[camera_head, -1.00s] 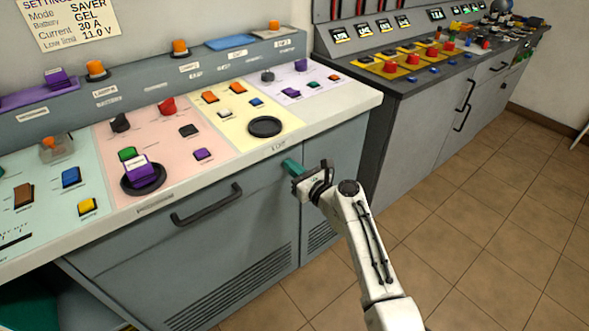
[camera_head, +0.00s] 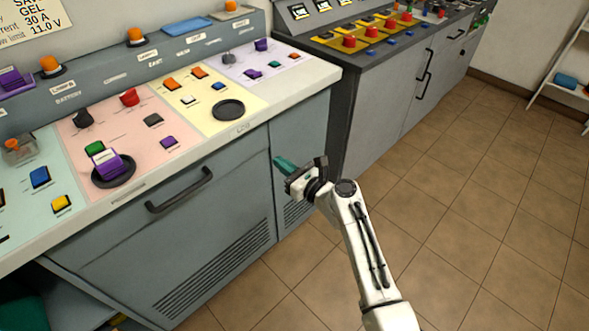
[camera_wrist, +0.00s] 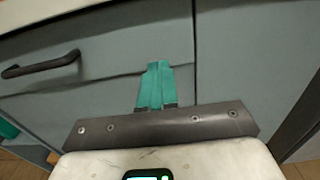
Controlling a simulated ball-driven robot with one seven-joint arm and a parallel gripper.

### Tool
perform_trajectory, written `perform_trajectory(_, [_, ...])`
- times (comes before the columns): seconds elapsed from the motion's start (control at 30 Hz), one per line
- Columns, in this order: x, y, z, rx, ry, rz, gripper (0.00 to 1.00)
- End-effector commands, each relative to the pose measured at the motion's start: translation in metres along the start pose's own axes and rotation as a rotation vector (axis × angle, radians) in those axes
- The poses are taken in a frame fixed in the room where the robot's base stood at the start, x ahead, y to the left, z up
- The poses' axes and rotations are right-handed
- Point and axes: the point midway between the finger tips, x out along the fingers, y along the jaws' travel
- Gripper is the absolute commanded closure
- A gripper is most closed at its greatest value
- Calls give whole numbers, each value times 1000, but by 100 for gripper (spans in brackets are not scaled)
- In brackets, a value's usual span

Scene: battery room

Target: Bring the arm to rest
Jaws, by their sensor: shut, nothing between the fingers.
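My gripper (camera_head: 284,163) has green fingers and is shut and empty. In the head view it is at the end of my white arm, in front of the grey cabinet (camera_head: 228,180), a little below the edge of the worktop. In the wrist view the green fingers (camera_wrist: 157,82) lie together, pointing at the cabinet front near a seam between two panels. Whether the fingertips touch the cabinet cannot be told. The elbow side of my arm reaches down to the bottom edge of the head view.
The control panel (camera_head: 215,135) with buttons and knobs lies above and left of my gripper. A black handle (camera_head: 180,191) sticks out of the cabinet front. A second console (camera_head: 352,68) stands behind. The tiled floor (camera_head: 450,210) on the right is open, with a white shelf (camera_head: 558,68) far right.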

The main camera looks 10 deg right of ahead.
Motion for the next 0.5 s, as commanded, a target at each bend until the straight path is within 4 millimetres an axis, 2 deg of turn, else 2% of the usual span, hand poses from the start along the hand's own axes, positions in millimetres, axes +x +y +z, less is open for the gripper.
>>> perform_trajectory(0.03, [-10,0,1,0,0,-2,100])
perform_trajectory(0.2, [-32,0,0,2,0,-1,100])
perform_trajectory(0.5, [-42,0,0,1,0,0,100])
